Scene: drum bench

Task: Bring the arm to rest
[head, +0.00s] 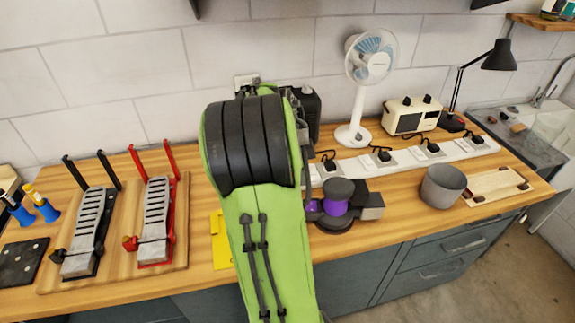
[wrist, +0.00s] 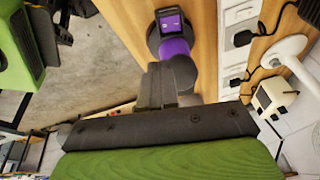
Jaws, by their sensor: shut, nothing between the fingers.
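My green arm (head: 262,235) with a black ribbed joint cover rises through the middle of the head view and hides part of the bench. My gripper does not show clearly there; it seems hidden behind the arm. In the wrist view, my gripper (wrist: 157,82) shows as dark fingers beyond a dark bar and a green housing. The fingers are shut and hold nothing. A purple and dark device (wrist: 175,47) appears just beyond the fingertips; I cannot tell the gap. It stands upright on the bench in the head view (head: 335,207).
The wooden bench (head: 205,235) carries two pedals (head: 87,230) (head: 155,220) on a board at left. A power strip (head: 405,157), white fan (head: 369,60), cream box (head: 411,114), black lamp (head: 500,56) and grey pot (head: 443,186) stand at right. A tiled wall (head: 120,70) is behind.

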